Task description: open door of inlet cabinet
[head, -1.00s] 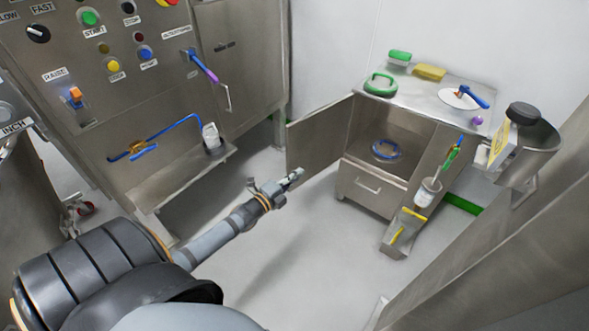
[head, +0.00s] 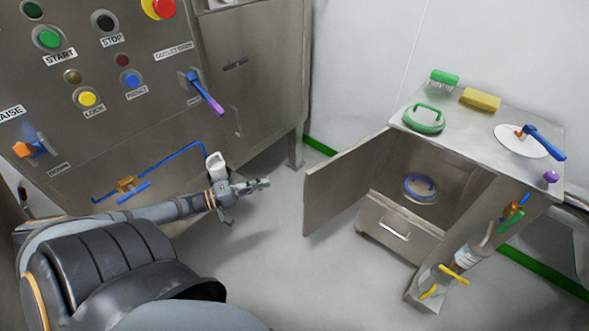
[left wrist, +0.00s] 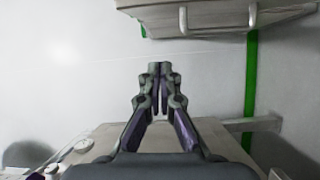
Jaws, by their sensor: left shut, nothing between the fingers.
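A tall steel cabinet (head: 268,60) with a closed door stands right of the control panel in the head view; its thin bar handle (head: 238,121) is on the door's lower left. I cannot read a label naming it the inlet cabinet. My left gripper (head: 264,183) is shut and empty, below and right of that handle and apart from it. In the left wrist view its fingers (left wrist: 160,72) point toward a pale wall, with a steel panel and a looped bar handle (left wrist: 218,33) at the top. My right gripper is not in view.
A low steel cabinet (head: 455,150) at right has its door (head: 345,188) swung open, jutting left. A blue-rimmed round item (head: 420,188) lies inside. The control panel (head: 120,135) carries buttons, levers and a blue pipe (head: 180,158). Floor between the cabinets is clear.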

